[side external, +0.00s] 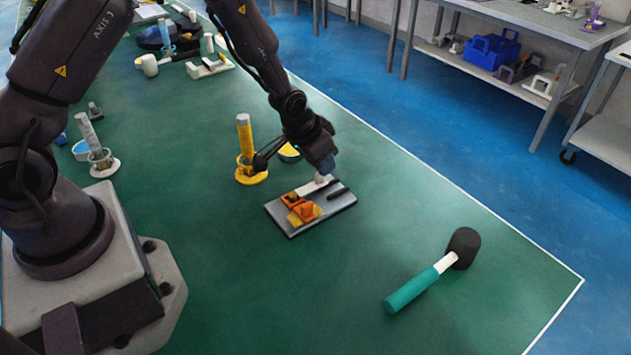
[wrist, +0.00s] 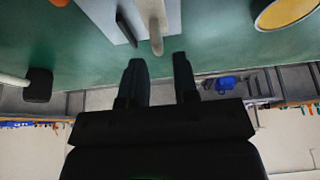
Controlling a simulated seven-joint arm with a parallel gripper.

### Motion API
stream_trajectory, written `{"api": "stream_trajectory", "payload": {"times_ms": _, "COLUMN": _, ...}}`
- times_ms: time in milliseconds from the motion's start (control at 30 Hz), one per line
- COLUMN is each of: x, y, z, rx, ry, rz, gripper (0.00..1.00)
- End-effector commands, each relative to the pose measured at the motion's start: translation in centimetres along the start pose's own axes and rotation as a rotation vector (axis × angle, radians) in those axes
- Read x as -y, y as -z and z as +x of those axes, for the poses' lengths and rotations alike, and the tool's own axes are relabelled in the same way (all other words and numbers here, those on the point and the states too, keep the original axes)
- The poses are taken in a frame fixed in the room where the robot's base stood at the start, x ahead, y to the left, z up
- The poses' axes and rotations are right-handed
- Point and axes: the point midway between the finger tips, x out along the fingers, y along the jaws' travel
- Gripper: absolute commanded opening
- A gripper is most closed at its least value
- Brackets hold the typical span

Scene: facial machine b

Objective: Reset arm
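A small grey machine base plate (side external: 330,208) lies on the green table, with an orange block (side external: 303,213) on its near-left part. A pale lever-like arm (side external: 312,187) lies along the plate's far side, and a dark bar (side external: 339,193) is to its right. My gripper (side external: 325,171) is over the far edge of the plate, close to the pale arm. In the wrist view, its two dark fingers (wrist: 159,64) are apart with nothing between them. The rounded end of the pale arm (wrist: 155,30) lies just beyond the fingertips; contact cannot be told.
A teal-handled mallet with a black head (side external: 463,247) lies to the right. A yellow cylinder in a ringed stand (side external: 244,140) and a yellow bowl (side external: 289,153) stand to the left and behind. The green table between plate and mallet is clear.

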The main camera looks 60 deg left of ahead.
Motion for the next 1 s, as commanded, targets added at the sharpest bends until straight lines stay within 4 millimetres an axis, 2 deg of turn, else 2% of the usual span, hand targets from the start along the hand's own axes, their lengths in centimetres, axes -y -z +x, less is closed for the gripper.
{"api": "stream_trajectory", "payload": {"times_ms": 133, "x": 0.0, "y": 0.3, "z": -0.8, "rx": -0.001, "ry": 0.000, "rz": 0.000, "gripper": 0.28}}
{"api": "stream_trajectory", "payload": {"times_ms": 567, "x": 0.0, "y": 0.3, "z": -0.9, "rx": 0.004, "ry": 0.000, "rz": -0.001, "gripper": 0.28}}
{"api": "stream_trajectory", "payload": {"times_ms": 667, "x": 0.0, "y": -0.3, "z": -0.9, "rx": 0.037, "ry": -0.002, "rz": -0.004, "gripper": 0.28}}
{"api": "stream_trajectory", "payload": {"times_ms": 767, "x": -0.1, "y": -2.6, "z": -1.0, "rx": 0.133, "ry": -0.006, "rz": -0.010, "gripper": 0.28}}
{"api": "stream_trajectory", "payload": {"times_ms": 833, "x": -0.2, "y": -3.9, "z": -2.6, "rx": 0.201, "ry": -0.006, "rz": -0.016, "gripper": 0.28}}
{"api": "stream_trajectory", "payload": {"times_ms": 1000, "x": -0.3, "y": -4.9, "z": -8.3, "rx": 0.276, "ry": 0.000, "rz": -0.021, "gripper": 0.28}}
